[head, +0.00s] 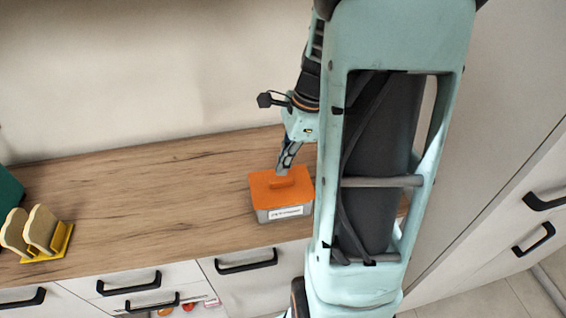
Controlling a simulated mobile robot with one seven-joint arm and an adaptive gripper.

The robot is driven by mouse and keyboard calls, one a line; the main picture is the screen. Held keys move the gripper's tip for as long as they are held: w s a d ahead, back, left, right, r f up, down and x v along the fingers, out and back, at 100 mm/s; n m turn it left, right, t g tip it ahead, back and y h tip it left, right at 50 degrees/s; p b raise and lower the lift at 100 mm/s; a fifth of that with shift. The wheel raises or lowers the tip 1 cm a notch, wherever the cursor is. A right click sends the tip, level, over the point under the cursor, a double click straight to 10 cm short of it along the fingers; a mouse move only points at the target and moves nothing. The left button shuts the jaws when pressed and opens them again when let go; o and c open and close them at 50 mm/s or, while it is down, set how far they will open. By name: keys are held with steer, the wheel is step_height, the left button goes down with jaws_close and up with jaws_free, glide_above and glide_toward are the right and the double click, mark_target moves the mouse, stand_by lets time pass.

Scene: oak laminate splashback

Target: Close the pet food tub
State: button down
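The pet food tub (270,215) is a grey box with a white label, near the front edge of the wooden counter. Whether the lid sits fully down on the rim cannot be told from here. My gripper (282,172) points down at the lid's handle from behind, its fingertips touching or just above it. The fingers overlap in this view, so I cannot tell whether they are open or shut. My arm hides the counter to the right of the tub.
A yellow rack (58,243) with bread slices (40,228) stands at the left front of the counter (150,190). A dark green object (8,192) is at the far left edge. A drawer (165,303) below stands partly open with items inside. The counter between rack and tub is clear.

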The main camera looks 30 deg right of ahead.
steer(key=shift+f+b, duration=0.85)
steer(key=shift+f, duration=0.5)
steer(key=shift+r, duration=0.2)
steer(key=shift+r+p, duration=3.35)
steer(key=shift+r, duration=0.05)
